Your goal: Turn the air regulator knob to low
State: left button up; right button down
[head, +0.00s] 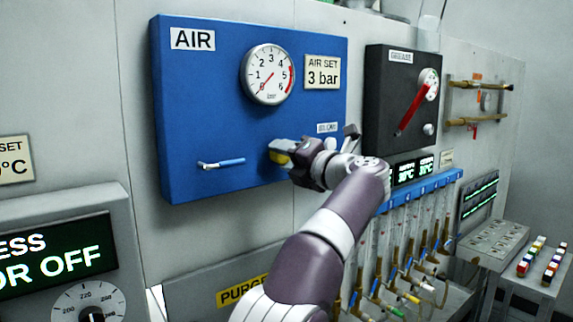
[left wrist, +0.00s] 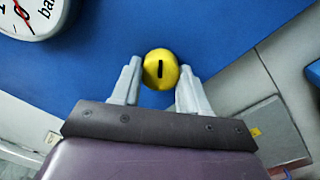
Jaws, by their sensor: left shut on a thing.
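The air regulator knob (left wrist: 160,69) is round and yellow with a black mark, on the blue AIR panel (head: 200,110). In the left wrist view the mark runs straight up and down in the picture. My left gripper (left wrist: 156,80) is shut on the knob, one finger at each side. In the head view the left gripper (head: 282,152) hides most of the knob. The round pressure gauge (head: 268,75) above has a red needle pointing to the lower left, near the low end of its scale. My right gripper is not in view.
A blue-handled lever (head: 222,164) sits left of the knob on the same panel. A black GREASE panel (head: 385,130) with a red lever (head: 412,110) stands to the right. Several hanging tubes (head: 405,235) are below it. An AIR SET 3 bar label (head: 322,72) is by the gauge.

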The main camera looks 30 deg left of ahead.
pick_arm(q)
jog(key=n+b, duration=0.1)
jog(key=n, duration=0.3)
jog(key=shift+f+n, duration=0.1)
jog(key=shift+n, duration=0.2)
jog(key=shift+w+n+b, duration=0.1)
jog(key=shift+n+b, duration=0.5)
jog(key=shift+n, duration=2)
jog(key=o, duration=1.1)
jog(key=shift+c, duration=0.2)
jog(key=shift+d, duration=0.3)
jog(key=b+v, duration=0.2)
jog(key=v, duration=1)
jog(key=shift+b, duration=0.35)
